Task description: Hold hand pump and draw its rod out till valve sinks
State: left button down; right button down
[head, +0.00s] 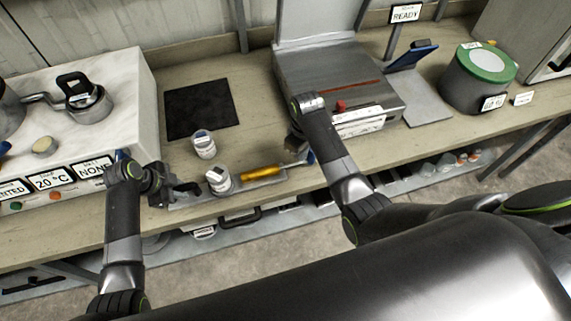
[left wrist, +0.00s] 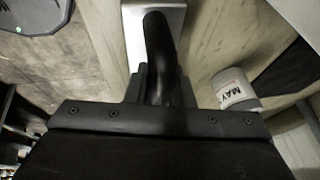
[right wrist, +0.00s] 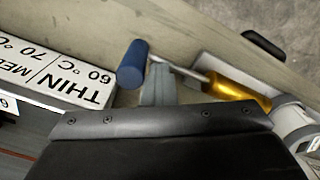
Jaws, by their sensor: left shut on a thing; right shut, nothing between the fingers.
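The hand pump has a brass-yellow barrel (head: 262,173), a thin metal rod (right wrist: 182,70) and a blue end handle (right wrist: 132,63); it lies near the bench's front edge. Its black curved grip (left wrist: 158,45) is at the left end. My left gripper (head: 168,188) is shut on this grip. My right gripper (right wrist: 158,85) is shut and empty, beside the rod and close to the blue handle; I cannot tell whether it touches. In the head view the right gripper (head: 297,138) partly covers that end. I cannot make out the valve.
A white heating unit (head: 125,95) is at left; a grey metal box (head: 320,75) with a label strip (right wrist: 50,72) is near my right gripper.

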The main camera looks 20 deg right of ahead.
pick_arm(q)
jog(key=shift+a, duration=0.1)
pick_arm(e)
jog(key=shift+d, duration=0.3)
notch_tip(320, 180, up, 9)
jog(key=a, duration=0.1)
jog(key=shift+a, duration=0.15)
dwell(0.4)
pick_arm(q)
jog(key=c, duration=1.2)
grip_release()
jog(key=shift+o, duration=0.2)
pick_arm(e)
jog(key=shift+f, duration=0.1)
pick_arm(q)
jog(key=v, duration=1.2)
